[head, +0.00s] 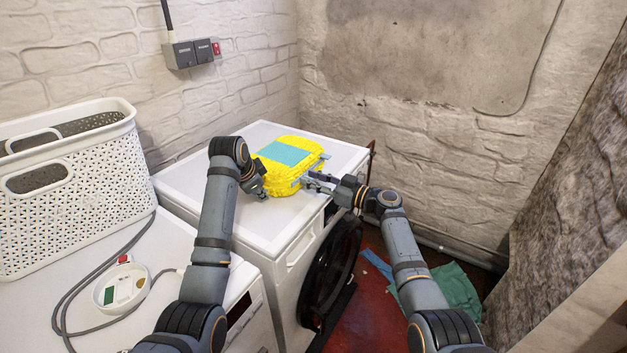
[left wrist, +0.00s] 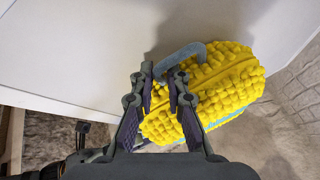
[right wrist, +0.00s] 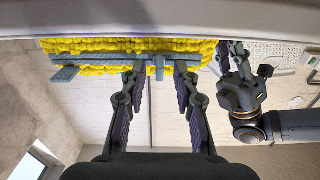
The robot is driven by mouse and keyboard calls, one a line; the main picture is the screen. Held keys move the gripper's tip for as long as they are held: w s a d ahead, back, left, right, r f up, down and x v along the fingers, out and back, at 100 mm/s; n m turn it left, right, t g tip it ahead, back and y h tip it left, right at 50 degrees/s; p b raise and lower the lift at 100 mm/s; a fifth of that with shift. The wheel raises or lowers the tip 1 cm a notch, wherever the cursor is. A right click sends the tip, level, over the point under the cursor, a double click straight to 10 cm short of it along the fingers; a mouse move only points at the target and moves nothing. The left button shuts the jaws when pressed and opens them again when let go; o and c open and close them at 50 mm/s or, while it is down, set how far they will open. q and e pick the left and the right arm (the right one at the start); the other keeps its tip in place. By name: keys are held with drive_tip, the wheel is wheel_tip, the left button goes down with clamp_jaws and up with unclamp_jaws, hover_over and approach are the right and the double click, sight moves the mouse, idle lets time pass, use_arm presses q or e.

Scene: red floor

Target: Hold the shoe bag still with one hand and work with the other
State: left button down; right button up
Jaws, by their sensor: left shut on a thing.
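The shoe bag (head: 283,178) is yellow and nubbly with a teal panel on top, lying on the white washing machine. In the left wrist view, my left gripper (left wrist: 160,71) is shut on the grey loop handle (left wrist: 185,53) at the bag's end. In the head view, the left gripper (head: 262,190) is at the bag's near left side. My right gripper (head: 314,182) is at the bag's right side. In the right wrist view, the right gripper (right wrist: 159,68) is open, its fingers either side of a small grey zip pull (right wrist: 159,70) on the grey-blue zip strip (right wrist: 105,58).
A white perforated laundry basket (head: 80,195) stands at the left on a second white appliance. A round white device (head: 122,288) and a grey cable lie before it. Green cloth (head: 455,285) lies on the red floor at right. Brick walls close off the back.

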drive_tip(key=v, duration=1.2)
drive_tip(key=x, duration=1.1)
drive_tip(key=shift+f, duration=0.1)
clamp_jaws()
